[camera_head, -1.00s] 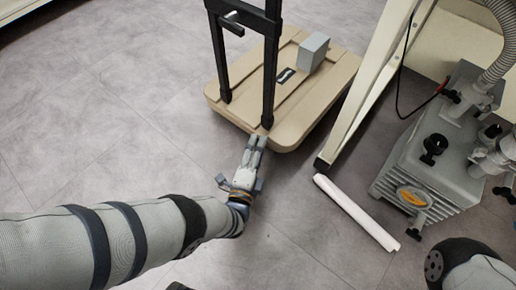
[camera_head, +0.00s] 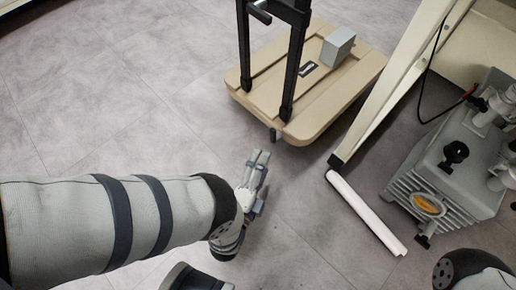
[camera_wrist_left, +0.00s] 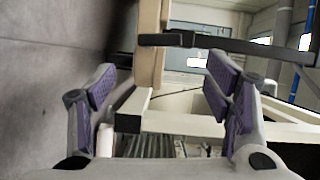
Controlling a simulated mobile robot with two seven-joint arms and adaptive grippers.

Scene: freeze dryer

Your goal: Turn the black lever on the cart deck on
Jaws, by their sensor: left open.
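The tan cart deck (camera_head: 340,95) lies on the floor at the upper middle, with a black upright frame (camera_head: 293,70) at its near side. A small black piece with a pale stripe (camera_head: 308,69) lies on the deck. A short black peg (camera_head: 273,135) shows at the deck's near edge, below the frame's right post. I cannot tell for sure which is the lever. My left gripper (camera_head: 260,158) is just short of that edge, apart from the cart. In the left wrist view it is open and empty (camera_wrist_left: 160,85), with the deck edge (camera_wrist_left: 148,70) and a black frame bar (camera_wrist_left: 205,42) beyond.
A grey box (camera_head: 337,48) sits on the deck. A black handle (camera_head: 259,12) sticks out from the frame. To the right are a pale slanted beam (camera_head: 390,85), a white tube (camera_head: 365,213) and a grey pump (camera_head: 435,175). The floor at left is clear.

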